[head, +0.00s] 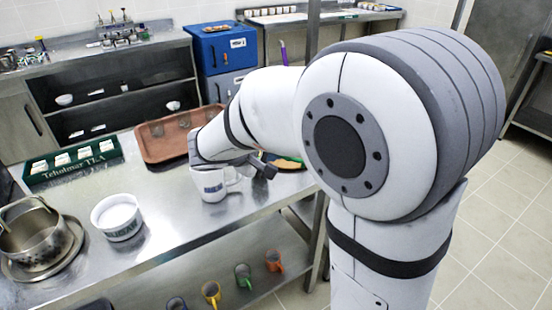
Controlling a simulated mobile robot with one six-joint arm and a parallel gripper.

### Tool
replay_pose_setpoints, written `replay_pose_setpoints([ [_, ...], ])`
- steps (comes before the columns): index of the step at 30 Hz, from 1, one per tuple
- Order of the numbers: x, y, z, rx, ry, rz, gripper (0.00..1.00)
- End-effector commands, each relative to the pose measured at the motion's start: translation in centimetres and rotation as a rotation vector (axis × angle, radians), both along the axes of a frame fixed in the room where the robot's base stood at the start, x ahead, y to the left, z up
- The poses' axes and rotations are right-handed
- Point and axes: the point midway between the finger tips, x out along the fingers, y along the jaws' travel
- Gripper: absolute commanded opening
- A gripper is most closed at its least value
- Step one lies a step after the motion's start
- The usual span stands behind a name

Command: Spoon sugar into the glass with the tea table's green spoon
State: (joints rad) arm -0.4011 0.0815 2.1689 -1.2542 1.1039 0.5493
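The white sugar bowl (118,232), lettered SUGAR, stands upright on the steel table at the left front, with a pale fill inside. What look like clear glasses (157,129) stand on the brown tray (153,153), faint and partly hidden by my arm. I cannot make out a green spoon. My gripper (265,167) is over the table, just right of and behind a white mug (212,187). Its dark fingers are small and partly hidden, so I cannot tell their opening or whether they hold anything.
A steel pot (32,240) stands left of the sugar bowl. A green Teholmar tea box (73,164) lies behind it. An orange-yellow item (290,163) shows beyond my gripper. Coloured mugs (211,292) stand on the lower shelf. Bare tabletop lies between bowl and white mug.

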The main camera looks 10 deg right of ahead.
Motion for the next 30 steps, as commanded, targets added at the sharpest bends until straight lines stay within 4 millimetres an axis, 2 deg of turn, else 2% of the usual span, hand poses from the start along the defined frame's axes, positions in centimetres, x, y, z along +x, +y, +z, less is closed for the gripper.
replay_pose_setpoints([
  [1, -0.02, 0.07, -0.56, -0.012, -0.01, 0.0, 0.0],
  [30, -0.42, 0.68, -1.47, -0.277, -0.191, -0.001, 0.0],
])
